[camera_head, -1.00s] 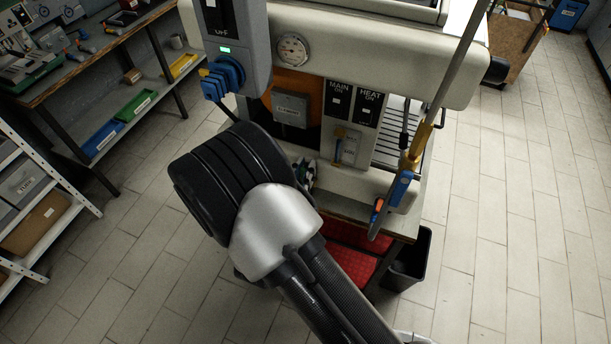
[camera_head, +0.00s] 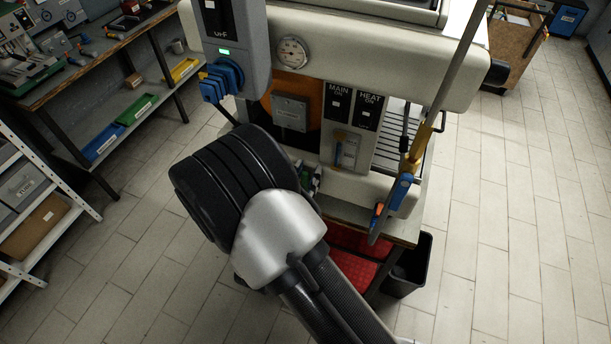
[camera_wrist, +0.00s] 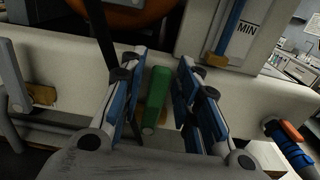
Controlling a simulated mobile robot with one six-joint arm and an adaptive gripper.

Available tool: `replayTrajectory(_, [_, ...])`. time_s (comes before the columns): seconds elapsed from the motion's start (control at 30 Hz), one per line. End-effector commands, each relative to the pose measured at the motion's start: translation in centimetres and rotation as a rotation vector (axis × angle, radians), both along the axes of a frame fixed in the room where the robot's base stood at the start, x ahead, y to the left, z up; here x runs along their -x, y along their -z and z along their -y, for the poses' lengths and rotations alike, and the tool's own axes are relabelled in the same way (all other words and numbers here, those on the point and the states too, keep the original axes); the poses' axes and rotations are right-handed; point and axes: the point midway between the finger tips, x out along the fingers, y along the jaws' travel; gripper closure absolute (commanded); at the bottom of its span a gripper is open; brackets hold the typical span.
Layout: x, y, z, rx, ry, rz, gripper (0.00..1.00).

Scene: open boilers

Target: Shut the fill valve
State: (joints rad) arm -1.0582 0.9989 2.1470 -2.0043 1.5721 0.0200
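A green lever handle (camera_wrist: 156,98) stands between the two blue-padded fingers of my gripper (camera_wrist: 162,68) in the wrist view. The gripper is open, with a visible gap on each side of the handle. A bit of green also shows beside my arm in the head view (camera_head: 317,178). A pale grey-green lever (camera_wrist: 18,76) is further left in the wrist view. No label naming the fill valve can be read. My wrist hides most of the gripper in the head view.
The boiler machine has a pressure gauge (camera_head: 293,52), MAIN (camera_head: 338,101) and HEAT (camera_head: 369,108) switches. A blue-and-orange handle (camera_head: 400,190) hangs at the right. A black bin (camera_head: 408,265) stands below. Open tiled floor lies right; a workbench (camera_head: 85,52) is left.

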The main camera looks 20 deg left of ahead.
Motion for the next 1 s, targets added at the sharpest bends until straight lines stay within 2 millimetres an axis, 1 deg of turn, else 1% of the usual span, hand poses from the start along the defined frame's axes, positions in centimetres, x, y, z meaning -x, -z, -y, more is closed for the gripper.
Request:
replayTrajectory(0.33, [0.1, 0.0, 0.0, 0.001, -0.001, 0.000, 0.65])
replayTrajectory(0.47, [1.1, 0.0, -0.2, 0.002, -0.005, 0.000, 0.65])
replayTrajectory(0.57, [2.8, 0.0, -0.4, 0.002, -0.007, 0.001, 0.65])
replayTrajectory(0.8, [8.0, 0.0, -0.8, 0.002, -0.008, 0.000, 0.65])
replayTrajectory(0.9, [9.7, 0.0, -0.9, 0.001, -0.006, 0.001, 0.65])
replayTrajectory(1.0, [11.0, 0.0, -1.0, 0.001, -0.005, 0.000, 0.65])
